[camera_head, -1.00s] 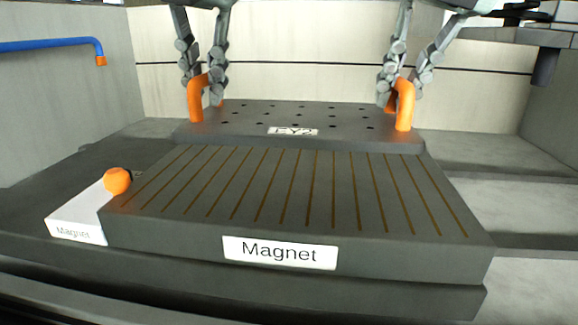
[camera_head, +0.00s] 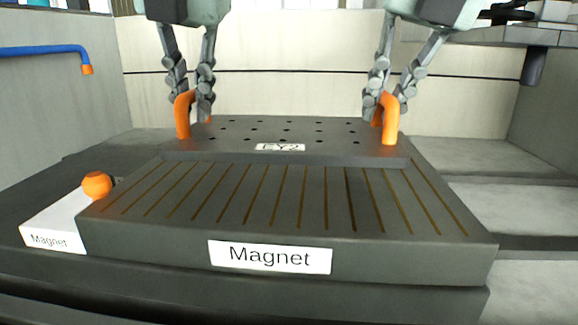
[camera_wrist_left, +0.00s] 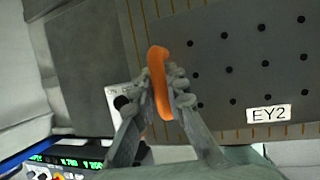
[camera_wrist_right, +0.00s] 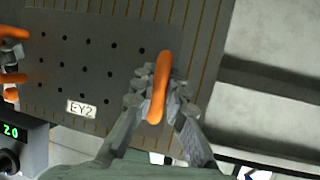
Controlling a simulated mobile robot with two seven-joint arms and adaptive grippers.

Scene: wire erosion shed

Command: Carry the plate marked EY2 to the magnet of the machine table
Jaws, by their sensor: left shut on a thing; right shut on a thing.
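The dark grey plate marked EY2 (camera_head: 240,151) has several holes and an orange handle at each end. It is over the rear part of the magnet (camera_head: 270,225), a grey block with brown stripes and a "Magnet" label. Whether it touches the magnet is hard to tell. My left gripper (camera_head: 190,108) is shut on the left orange handle (camera_wrist_left: 158,85). My right gripper (camera_head: 380,108) is shut on the right orange handle (camera_wrist_right: 159,88). Stripes show around the plate in both wrist views.
A white box labelled Magnet with an orange knob (camera_head: 97,185) sits at the magnet's left side. A blue pipe with an orange tip (camera_head: 87,69) reaches in from the left wall. A dark nozzle (camera_head: 534,66) hangs at the upper right. The magnet's front is bare.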

